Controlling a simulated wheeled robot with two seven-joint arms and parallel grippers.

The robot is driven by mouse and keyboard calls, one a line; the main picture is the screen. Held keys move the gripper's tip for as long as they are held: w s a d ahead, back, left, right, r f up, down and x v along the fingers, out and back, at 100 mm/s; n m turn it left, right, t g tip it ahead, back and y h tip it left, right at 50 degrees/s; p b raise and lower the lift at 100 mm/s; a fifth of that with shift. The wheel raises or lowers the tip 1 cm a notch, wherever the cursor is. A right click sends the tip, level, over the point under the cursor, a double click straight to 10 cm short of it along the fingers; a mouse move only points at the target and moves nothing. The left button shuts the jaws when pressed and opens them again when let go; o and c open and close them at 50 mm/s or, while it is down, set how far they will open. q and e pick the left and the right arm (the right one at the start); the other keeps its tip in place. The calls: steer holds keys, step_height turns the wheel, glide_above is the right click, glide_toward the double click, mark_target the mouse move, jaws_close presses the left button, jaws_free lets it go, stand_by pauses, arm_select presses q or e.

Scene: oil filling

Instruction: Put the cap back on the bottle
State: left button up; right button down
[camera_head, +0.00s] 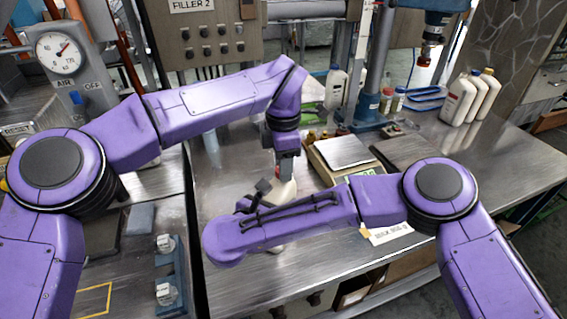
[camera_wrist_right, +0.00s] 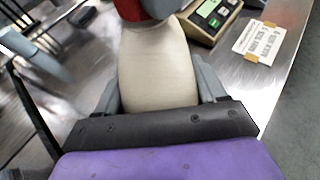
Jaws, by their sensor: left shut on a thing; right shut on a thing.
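The cream-white bottle (camera_wrist_right: 157,65) stands upright between the grey fingers of my right gripper (camera_wrist_right: 158,92), which is shut on its body. My left gripper (camera_head: 287,165) points down right over the bottle's top. A red cap (camera_wrist_right: 128,9) shows at the bottle's mouth in the right wrist view, with a grey finger of the left gripper against it. The bottle's neck is hidden, so I cannot tell how the cap sits.
A scale (camera_head: 345,152) stands right of the bottle, with a paper label (camera_head: 391,233) at the table's front edge. Several white bottles (camera_head: 470,97) stand at the far right. A control panel (camera_head: 205,35) and a column with a drill-like head are behind.

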arm_select(q)
steer(key=m, duration=0.3)
steer(key=shift+s+f, duration=0.1)
steer(key=m, duration=0.5)
steer(key=shift+m, duration=0.4)
steer(key=o, duration=1.2)
steer(key=shift+o, duration=0.2)
steer(key=shift+r, duration=0.4)
step_height(320, 180, up, 11)
steer(key=shift+r, duration=0.15)
